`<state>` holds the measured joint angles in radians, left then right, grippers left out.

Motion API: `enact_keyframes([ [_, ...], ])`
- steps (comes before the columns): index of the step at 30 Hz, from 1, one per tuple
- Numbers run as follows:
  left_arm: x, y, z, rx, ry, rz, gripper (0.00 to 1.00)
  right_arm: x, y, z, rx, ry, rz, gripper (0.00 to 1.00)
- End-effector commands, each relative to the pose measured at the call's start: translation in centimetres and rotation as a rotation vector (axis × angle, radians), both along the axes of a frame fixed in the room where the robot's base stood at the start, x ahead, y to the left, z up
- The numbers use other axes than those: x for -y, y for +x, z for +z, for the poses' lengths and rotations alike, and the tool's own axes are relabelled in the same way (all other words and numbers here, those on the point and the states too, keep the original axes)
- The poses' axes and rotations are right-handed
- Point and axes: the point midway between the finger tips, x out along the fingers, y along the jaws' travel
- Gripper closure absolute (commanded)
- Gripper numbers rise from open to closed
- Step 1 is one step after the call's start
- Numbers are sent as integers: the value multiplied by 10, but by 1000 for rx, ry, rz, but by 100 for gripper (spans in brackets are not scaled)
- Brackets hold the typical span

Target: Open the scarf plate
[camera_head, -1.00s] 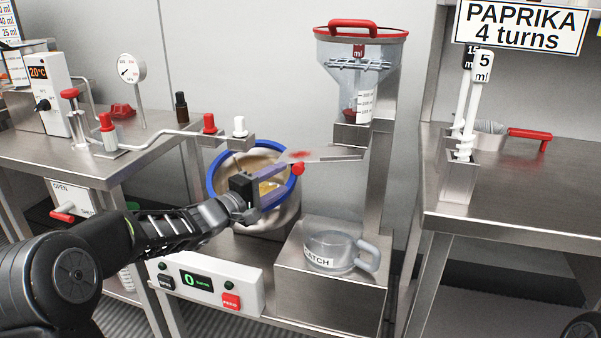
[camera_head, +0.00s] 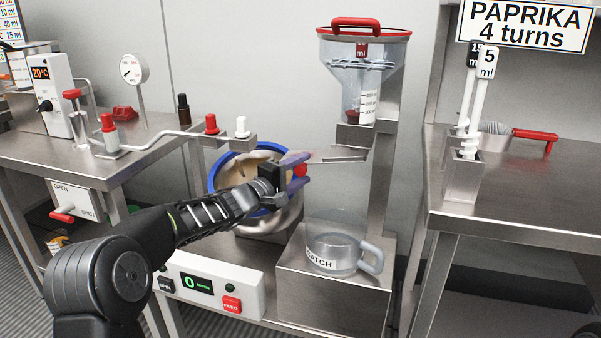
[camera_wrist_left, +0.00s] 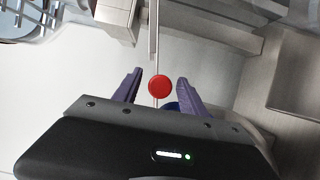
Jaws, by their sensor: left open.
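The scarf plate (camera_head: 345,154) is a thin metal plate under the outlet of the clear hopper (camera_head: 360,85). A red knob (camera_head: 300,170) is at its left end. My left gripper (camera_head: 305,168) is open, with its purple fingers above and below the knob. In the left wrist view, the red knob (camera_wrist_left: 159,86) sits between the two spread fingers of my left gripper (camera_wrist_left: 158,77), with a gap on each side. The plate's thin edge (camera_wrist_left: 154,35) runs away from the knob there. My right gripper is not in view.
A blue-rimmed bowl (camera_head: 222,176) is tilted behind my left gripper. A clear catch jug (camera_head: 333,254) stands on a metal block (camera_head: 300,285) below the hopper. A control box (camera_head: 212,286) reads 0 turns. A steel table (camera_head: 520,205) stands at right.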

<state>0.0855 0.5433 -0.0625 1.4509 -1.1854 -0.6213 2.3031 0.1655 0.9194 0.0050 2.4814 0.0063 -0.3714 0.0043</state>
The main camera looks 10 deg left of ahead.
Motion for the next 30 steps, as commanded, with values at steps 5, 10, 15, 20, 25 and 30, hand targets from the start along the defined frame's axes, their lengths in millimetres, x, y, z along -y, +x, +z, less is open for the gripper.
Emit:
enact_keyframes([
  [5,0,0,0,0,0,0,55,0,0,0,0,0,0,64],
  [10,0,0,0,0,0,0,69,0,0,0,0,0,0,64],
  [15,0,0,0,0,0,0,83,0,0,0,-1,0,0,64],
  [20,0,0,0,0,0,0,96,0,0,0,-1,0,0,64],
  [25,0,0,0,0,0,0,100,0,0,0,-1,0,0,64],
  [30,0,0,0,-1,0,0,100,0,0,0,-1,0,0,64],
])
